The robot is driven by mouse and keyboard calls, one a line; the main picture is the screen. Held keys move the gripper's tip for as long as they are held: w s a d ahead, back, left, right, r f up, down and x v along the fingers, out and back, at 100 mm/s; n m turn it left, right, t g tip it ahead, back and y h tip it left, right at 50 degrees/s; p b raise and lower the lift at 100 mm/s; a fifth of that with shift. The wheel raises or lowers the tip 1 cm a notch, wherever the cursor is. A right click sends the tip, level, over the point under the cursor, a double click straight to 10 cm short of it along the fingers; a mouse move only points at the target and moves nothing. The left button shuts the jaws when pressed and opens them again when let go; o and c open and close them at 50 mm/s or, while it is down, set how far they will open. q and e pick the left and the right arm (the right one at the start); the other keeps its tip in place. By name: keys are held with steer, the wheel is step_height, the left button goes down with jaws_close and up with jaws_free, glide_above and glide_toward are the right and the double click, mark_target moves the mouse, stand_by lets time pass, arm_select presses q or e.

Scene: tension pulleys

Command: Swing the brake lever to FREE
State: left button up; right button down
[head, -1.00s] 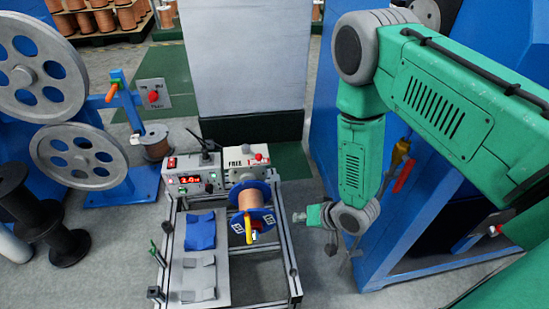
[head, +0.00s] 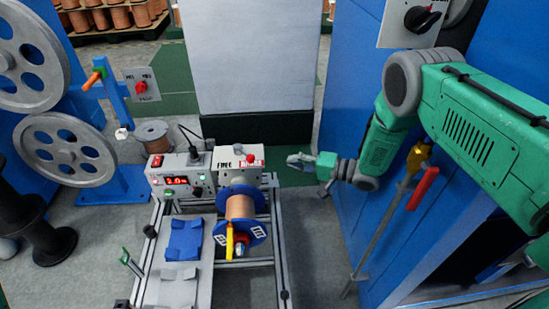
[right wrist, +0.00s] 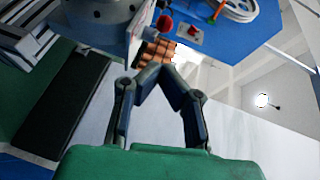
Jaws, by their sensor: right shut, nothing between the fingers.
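The brake box (head: 228,178) is a light housing behind the copper spool, with FREE lettered on the left of its face and a red label on the right. The brake lever's red knob (head: 250,158) sits at the right, by the red label; its arm is too small to make out. My right gripper (head: 298,161) is to the right of the box, apart from it, pointing left at about knob height. In the right wrist view its fingertips (right wrist: 160,74) meet with nothing between them, and a red ball (right wrist: 165,23) shows beyond them. My left gripper is not in view.
A copper spool (head: 240,207) with blue flanges and a yellow handle (head: 229,242) stands before the box. A control unit (head: 176,185) with a red display is at its left. A blue machine (head: 370,215) with yellow and red handles stands at the right.

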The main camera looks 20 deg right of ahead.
steer(key=b, duration=0.3)
glide_toward(245, 154)
steer(key=x, duration=0.3)
steer(key=shift+w+a+f+b, duration=0.15)
steer(key=shift+w+b, duration=0.15)
steer(key=shift+w, duration=0.25)
steer(key=shift+s+a, duration=0.1)
